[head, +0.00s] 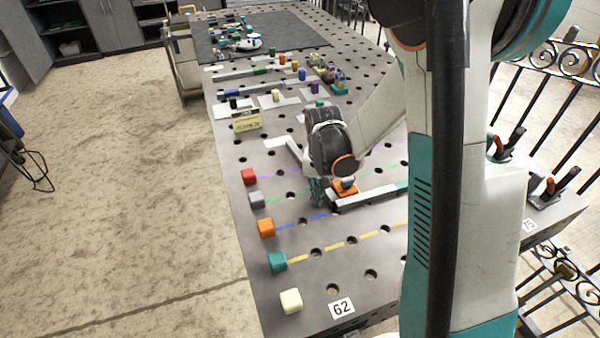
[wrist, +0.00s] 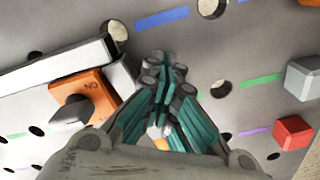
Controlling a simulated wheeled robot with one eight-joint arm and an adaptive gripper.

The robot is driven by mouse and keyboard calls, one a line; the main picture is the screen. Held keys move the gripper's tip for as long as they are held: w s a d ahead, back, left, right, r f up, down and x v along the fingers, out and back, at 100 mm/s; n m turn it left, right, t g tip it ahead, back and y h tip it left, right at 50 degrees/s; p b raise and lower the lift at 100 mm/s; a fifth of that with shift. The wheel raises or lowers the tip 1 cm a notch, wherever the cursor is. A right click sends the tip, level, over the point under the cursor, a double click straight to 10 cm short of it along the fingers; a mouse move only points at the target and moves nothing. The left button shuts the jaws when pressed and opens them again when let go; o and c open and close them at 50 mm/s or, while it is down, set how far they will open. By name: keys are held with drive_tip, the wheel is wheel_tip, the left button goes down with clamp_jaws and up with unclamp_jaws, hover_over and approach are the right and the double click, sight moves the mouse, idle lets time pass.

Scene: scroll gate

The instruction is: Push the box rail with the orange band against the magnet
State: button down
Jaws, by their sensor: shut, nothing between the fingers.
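My gripper (head: 318,194) is shut and empty, pointing down close to the steel table; its teal fingers also show in the wrist view (wrist: 163,68). An orange-topped magnet (head: 345,187) with a dark knob stands just right of the fingers; it shows at left in the wrist view (wrist: 82,97). A long white rail (head: 370,196) lies along the magnet's near side, its dark left end near the fingers. A teal patch shows at its right, where my arm hides the rest. I cannot make out an orange band on it. Whether the fingers touch anything is unclear.
Red (head: 248,176), grey (head: 256,200), orange (head: 265,228), teal (head: 277,262) and cream (head: 291,300) blocks line the table's left edge, most beside coloured dashed lines. Small parts crowd the far end. The front middle is clear.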

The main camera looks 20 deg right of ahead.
drive_tip(key=shift+d, duration=0.4)
drive_tip(key=shift+a, duration=0.1)
drive_tip(key=shift+a, duration=1.15)
drive_tip(key=shift+r, duration=0.15)
wheel_tip(320, 180, up, 8)
drive_tip(key=p, duration=0.5)
drive_tip(key=shift+f, duration=0.2)
